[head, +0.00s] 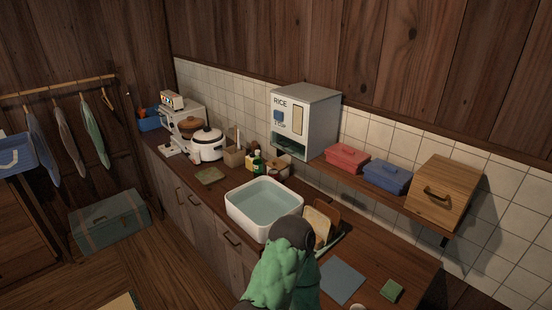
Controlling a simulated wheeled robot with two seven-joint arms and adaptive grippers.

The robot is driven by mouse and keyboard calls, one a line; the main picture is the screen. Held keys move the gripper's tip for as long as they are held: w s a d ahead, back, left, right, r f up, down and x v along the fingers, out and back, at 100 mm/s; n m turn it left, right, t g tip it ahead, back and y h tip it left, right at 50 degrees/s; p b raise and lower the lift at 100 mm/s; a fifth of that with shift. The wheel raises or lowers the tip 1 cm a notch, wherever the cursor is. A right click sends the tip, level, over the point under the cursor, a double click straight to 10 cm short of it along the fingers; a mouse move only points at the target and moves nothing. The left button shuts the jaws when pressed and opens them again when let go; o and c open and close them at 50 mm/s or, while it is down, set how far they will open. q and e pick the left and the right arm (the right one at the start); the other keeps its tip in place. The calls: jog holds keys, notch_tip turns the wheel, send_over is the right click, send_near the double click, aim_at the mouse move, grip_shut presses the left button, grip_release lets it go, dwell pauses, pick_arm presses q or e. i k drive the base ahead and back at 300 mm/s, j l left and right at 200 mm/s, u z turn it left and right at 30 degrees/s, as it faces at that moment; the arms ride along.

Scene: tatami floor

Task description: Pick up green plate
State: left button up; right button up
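I cannot make out a thing that is surely a green plate. A flat, squarish green item (210,175) lies on the counter to the left of the sink basin; it is too small to tell if it is a plate. A dish rack (331,242) with a greenish edge stands right of the basin, holding tan and brown upright pieces (316,222). Part of my own green arm with a dark joint rises at the bottom centre and hides part of the rack and counter. Neither gripper's fingers show.
The white basin (236,218) holds water. A blue-grey mat (342,281) and a small green block (392,290) lie at the counter's right end. A rice dispenser (303,120), red box (347,157), blue box (387,176) and wooden box (444,192) stand behind. Floor is open at lower left.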

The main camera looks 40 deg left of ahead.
aim_at(210, 176)
jog(key=u, duration=2)
